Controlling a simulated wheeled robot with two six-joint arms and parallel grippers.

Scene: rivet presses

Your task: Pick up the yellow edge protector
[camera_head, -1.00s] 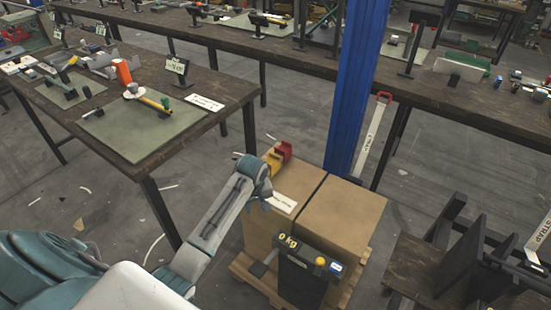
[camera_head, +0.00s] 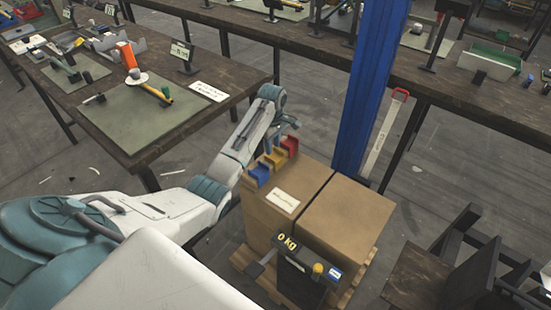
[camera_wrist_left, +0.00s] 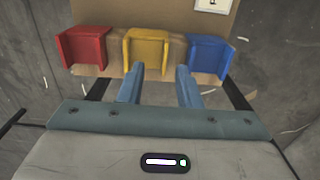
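The yellow edge protector (camera_head: 274,160) sits on the top edge of the left cardboard box, between a blue one and a red one. In the left wrist view the yellow edge protector (camera_wrist_left: 146,50) is in the middle, just beyond my fingertips. My left gripper (camera_head: 281,138) is above and behind the row. In the left wrist view the left gripper (camera_wrist_left: 159,72) is open, its two blue fingers apart and lined up with the yellow piece, with nothing visible between them. Whether the fingertips touch the piece, I cannot tell. My right gripper is not in view.
The blue edge protector (camera_head: 259,174) and the red edge protector (camera_head: 290,146) sit close on either side. Two cardboard boxes (camera_head: 342,215) stand on a pallet beside a blue post (camera_head: 368,90). A workbench (camera_head: 150,152) stands at the left.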

